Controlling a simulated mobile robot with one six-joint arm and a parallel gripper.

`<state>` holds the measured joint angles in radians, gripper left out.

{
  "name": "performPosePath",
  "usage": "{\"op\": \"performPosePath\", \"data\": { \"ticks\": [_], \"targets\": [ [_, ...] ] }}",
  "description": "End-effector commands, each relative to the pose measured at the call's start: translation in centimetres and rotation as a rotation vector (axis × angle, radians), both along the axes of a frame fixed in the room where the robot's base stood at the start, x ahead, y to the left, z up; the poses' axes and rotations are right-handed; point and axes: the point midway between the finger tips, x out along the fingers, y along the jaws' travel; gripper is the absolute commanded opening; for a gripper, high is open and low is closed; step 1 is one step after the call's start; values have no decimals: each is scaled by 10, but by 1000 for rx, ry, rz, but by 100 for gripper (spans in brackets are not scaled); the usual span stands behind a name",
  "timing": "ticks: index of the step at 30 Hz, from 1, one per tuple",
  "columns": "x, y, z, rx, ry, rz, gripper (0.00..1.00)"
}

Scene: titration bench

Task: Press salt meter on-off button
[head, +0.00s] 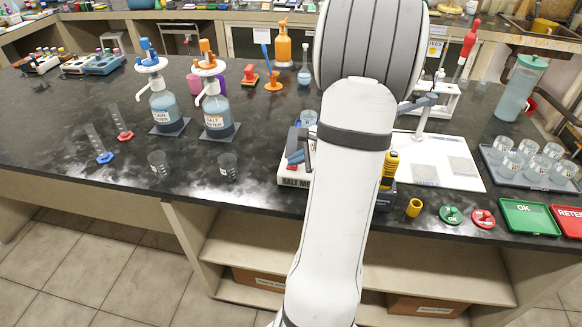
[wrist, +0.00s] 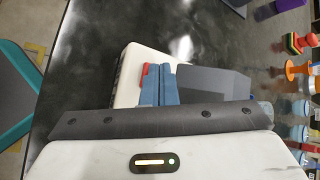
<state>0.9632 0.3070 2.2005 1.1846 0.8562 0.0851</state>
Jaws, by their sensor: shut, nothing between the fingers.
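The salt meter (head: 292,180) is a white box with a dark-lettered front label, partly hidden behind my arm in the head view. Its white body (wrist: 127,90) also shows in the wrist view. A red part (wrist: 144,76), which looks like its button, lies along the left side of my gripper's fingers. My gripper (wrist: 160,68) has blue fingers closed together, empty, over the meter. In the head view the fingertips (head: 293,158) are low over the meter's top, beside the red. I cannot tell whether they touch the red part.
Two dispenser bottles (head: 217,117) and small beakers (head: 228,167) stand left of the meter. A white board (head: 458,160), a tray of beakers (head: 530,165) and a green OK tray (head: 528,217) are right.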

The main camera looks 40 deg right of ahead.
Motion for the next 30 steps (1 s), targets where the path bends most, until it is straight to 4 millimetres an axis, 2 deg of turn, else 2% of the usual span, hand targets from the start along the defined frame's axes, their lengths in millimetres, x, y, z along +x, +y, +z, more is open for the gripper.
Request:
{"op": "performPosePath", "data": {
  "ticks": [17, 30],
  "targets": [
    [0, 0, -3, 0, 1, 1, 0],
    [0, 0, 14, 0, 1, 1, 0]
  ]
}}
